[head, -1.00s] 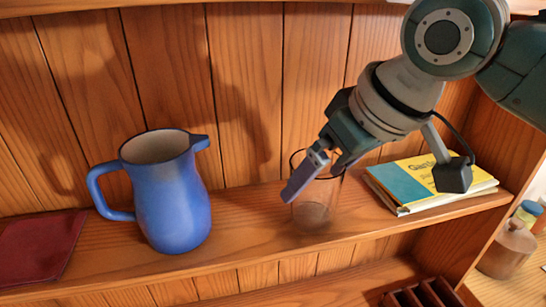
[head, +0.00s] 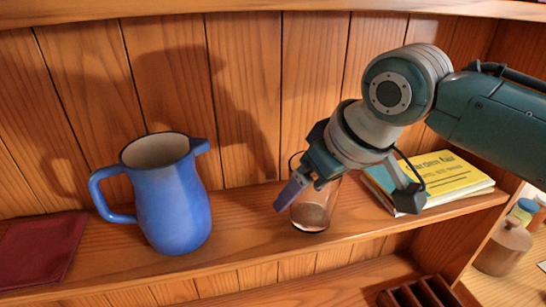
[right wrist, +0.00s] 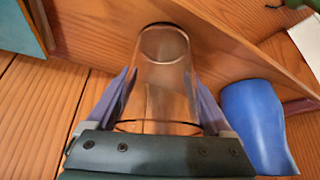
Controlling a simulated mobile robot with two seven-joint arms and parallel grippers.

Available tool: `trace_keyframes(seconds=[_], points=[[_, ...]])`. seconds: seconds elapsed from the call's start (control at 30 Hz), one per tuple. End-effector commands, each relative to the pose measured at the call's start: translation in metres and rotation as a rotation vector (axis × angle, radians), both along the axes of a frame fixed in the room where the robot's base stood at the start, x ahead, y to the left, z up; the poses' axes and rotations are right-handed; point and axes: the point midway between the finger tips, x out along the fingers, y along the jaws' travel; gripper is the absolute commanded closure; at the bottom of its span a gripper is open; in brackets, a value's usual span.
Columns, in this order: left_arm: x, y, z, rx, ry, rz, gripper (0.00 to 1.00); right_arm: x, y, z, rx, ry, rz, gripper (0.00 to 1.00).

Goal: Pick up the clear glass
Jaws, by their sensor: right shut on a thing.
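The clear glass (head: 312,212) is on the wooden shelf between the blue jug and the books, its upper part partly hidden by my right gripper. My right gripper (head: 305,188) comes down on it from the upper right and is shut on it. In the right wrist view the glass (right wrist: 163,85) lies between the two purple fingers of the gripper (right wrist: 162,100), one on each side. From these views I cannot tell whether its base touches the shelf. My left gripper is not in view.
A blue jug (head: 172,205) stands left of the glass, with a dark red flat item (head: 40,250) at the far left. Books (head: 440,178) lie right of the glass, under my arm. The wooden back wall (head: 245,100) is close behind. A brown jar (head: 503,248) is beyond the shelf's right side.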

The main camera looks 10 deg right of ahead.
Motion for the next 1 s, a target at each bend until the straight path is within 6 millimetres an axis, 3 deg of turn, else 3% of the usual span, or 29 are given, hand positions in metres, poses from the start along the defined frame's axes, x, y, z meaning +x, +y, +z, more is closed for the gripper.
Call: trace_keyframes(seconds=[0.07,0.43,0.77,1.0], points=[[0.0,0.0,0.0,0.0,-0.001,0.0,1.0,0.0,0.0,0.0,0.0,0.0,0.0,0.45],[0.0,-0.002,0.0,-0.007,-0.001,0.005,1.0,0.0,0.0,0.001,0.001,-0.002,0.0,0.85],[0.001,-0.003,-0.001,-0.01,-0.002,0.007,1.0,0.001,0.0,0.004,0.002,-0.004,0.0,0.85],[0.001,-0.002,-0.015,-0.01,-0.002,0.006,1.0,0.002,0.0,0.033,0.001,-0.009,0.001,0.85]])
